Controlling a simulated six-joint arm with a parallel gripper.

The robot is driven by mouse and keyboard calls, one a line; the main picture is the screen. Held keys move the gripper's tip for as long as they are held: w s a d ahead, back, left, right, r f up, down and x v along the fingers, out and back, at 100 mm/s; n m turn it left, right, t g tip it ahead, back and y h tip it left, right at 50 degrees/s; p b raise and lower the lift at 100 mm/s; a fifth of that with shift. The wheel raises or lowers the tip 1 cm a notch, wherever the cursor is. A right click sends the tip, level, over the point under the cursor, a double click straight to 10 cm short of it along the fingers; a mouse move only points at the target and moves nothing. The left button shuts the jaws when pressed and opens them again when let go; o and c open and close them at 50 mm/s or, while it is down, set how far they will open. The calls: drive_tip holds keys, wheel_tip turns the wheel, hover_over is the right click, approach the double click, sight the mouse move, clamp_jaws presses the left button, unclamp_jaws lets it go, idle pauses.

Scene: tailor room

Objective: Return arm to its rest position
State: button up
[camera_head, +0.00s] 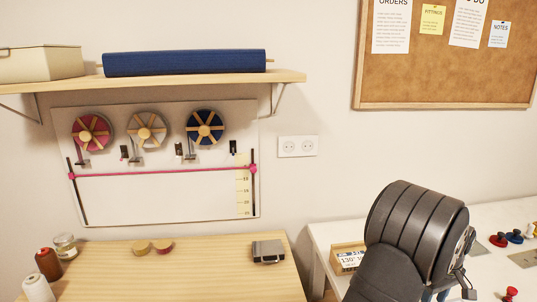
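My dark, ribbed arm (415,235) fills the lower right of the head view, folded in front of the white table. Some metal and dark parts at its right side seem to belong to my gripper (464,284). The arm mostly hides them, and I cannot make out the fingers or anything between them.
A white table (330,234) bears a wooden tray (348,258) and red and blue knobbed pieces (514,237). A ribbon board (160,200) hangs behind.

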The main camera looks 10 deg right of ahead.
wheel_tip(320, 180, up, 9)
wheel_tip(320, 180, down, 12)
wheel_tip(320, 180, up, 4)
drive_tip(key=shift+r, duration=0.1)
drive_tip(key=s+r, duration=0.7)
drive_tip(key=s, duration=0.4)
drive_tip(key=w+a+n, duration=0.2)
drive_tip(key=w+a, duration=0.5)
drive_tip(key=w, duration=0.5)
drive_tip(key=w+a+n, duration=0.2)
drive_tip(key=w+a, duration=0.4)
drive_tip(key=w, duration=0.6)
drive_tip(key=w+a+n, duration=0.2)
drive_tip(key=w+a, duration=0.5)
drive_tip(key=a, duration=0.4)
drive_tip(key=w+a+n, duration=0.2)
drive_tip(key=w+a, duration=0.5)
drive_tip(key=a, duration=0.4)
drive_tip(key=shift+w+a+f, duration=0.25)
drive_tip(key=shift+w+f, duration=0.1)
drive_tip(key=shift+f, duration=0.05)
